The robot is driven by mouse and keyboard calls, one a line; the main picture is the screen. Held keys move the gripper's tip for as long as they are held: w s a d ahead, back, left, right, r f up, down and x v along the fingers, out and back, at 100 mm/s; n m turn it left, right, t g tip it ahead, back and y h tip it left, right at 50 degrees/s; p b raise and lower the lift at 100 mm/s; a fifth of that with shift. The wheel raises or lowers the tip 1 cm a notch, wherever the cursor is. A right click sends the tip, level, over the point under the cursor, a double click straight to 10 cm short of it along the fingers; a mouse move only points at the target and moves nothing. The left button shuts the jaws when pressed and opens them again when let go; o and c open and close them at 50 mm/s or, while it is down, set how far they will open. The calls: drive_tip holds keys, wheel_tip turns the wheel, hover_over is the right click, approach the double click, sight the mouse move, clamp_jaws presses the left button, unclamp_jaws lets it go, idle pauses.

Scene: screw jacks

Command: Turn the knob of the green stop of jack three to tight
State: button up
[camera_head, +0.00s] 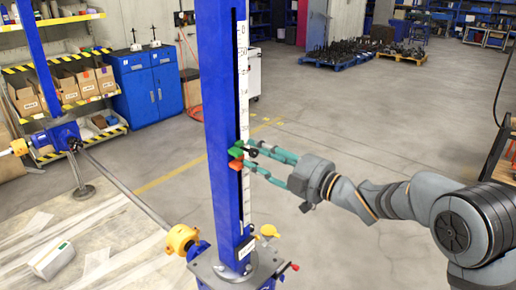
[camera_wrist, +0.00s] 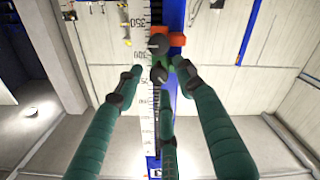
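The tall blue jack column (camera_head: 222,110) with a white scale stands at the centre of the head view; I cannot read its number. A green stop (camera_head: 236,151) sits on the column just above an orange-red block (camera_head: 236,164). A black knob (camera_head: 252,153) sticks out of the green stop. My gripper (camera_head: 256,158) reaches in from the right with teal fingers at the knob. In the wrist view the dark fingertips (camera_wrist: 155,78) are spread beside the green stop (camera_wrist: 168,62) and a black knob (camera_wrist: 159,44). Whether any finger touches the knob is unclear.
A second blue jack (camera_head: 63,135) stands at the left. A blue cabinet (camera_head: 147,85) and shelves are behind. The floor right of the column is mostly clear.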

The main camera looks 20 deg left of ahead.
drive_tip(key=shift+w+a, duration=0.1)
drive_tip(key=shift+a, duration=0.2)
drive_tip(key=shift+c, duration=0.4)
clamp_jaws()
